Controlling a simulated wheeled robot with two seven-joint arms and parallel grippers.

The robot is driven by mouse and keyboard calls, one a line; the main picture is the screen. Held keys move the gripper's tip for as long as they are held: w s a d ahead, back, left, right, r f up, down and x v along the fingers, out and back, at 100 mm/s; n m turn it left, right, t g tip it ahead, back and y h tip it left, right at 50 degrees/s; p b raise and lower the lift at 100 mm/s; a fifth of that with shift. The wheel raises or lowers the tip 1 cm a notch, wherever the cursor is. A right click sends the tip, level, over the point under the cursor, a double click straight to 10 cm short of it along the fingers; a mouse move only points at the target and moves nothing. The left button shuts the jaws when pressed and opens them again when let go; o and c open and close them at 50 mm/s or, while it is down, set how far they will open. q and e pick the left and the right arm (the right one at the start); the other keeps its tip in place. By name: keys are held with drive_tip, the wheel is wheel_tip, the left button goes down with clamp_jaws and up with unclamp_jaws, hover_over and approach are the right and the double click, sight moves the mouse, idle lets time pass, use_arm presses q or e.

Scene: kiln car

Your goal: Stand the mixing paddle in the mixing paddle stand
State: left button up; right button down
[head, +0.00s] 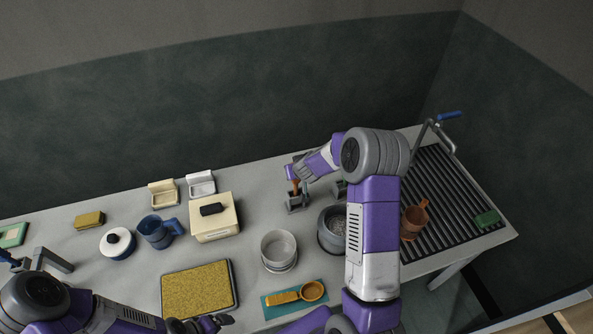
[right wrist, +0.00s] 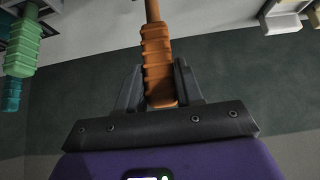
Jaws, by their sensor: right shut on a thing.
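The mixing paddle has an orange-brown ribbed handle (right wrist: 159,65). Its handle also shows in the head view (head: 295,187). My right gripper (head: 294,174) is shut on this handle. In the right wrist view the handle lies between the two dark fingers (right wrist: 160,88), and a thinner shaft runs out of the top of the picture. A small grey stand (head: 297,207) is directly below the handle in the head view. The paddle's lower end is hidden, so I cannot tell whether it is inside the stand. My left gripper (head: 212,323) is low at the bottom edge, away from the paddle; its jaws are unclear.
A cream box (head: 214,229) and blue jug (head: 156,235) are left of the stand. A copper-coloured jug (head: 411,227) stands on the slatted area at right.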

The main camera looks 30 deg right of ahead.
use_arm(q)
drive_tip(key=shift+f+b, duration=0.45)
use_arm(e)
drive_tip(key=shift+f, duration=0.5)
drive_tip(key=c, duration=0.7)
unclamp_jaws()
drive_tip(key=shift+o, duration=0.2)
drive_tip(key=shift+r, duration=0.1)
use_arm(q)
wheel_tip(320, 180, up, 3)
drive_tip(key=p, duration=0.3)
drive_tip(key=shift+r, duration=0.15)
use_arm(e)
drive_tip(key=v, duration=0.8)
idle(0.5)
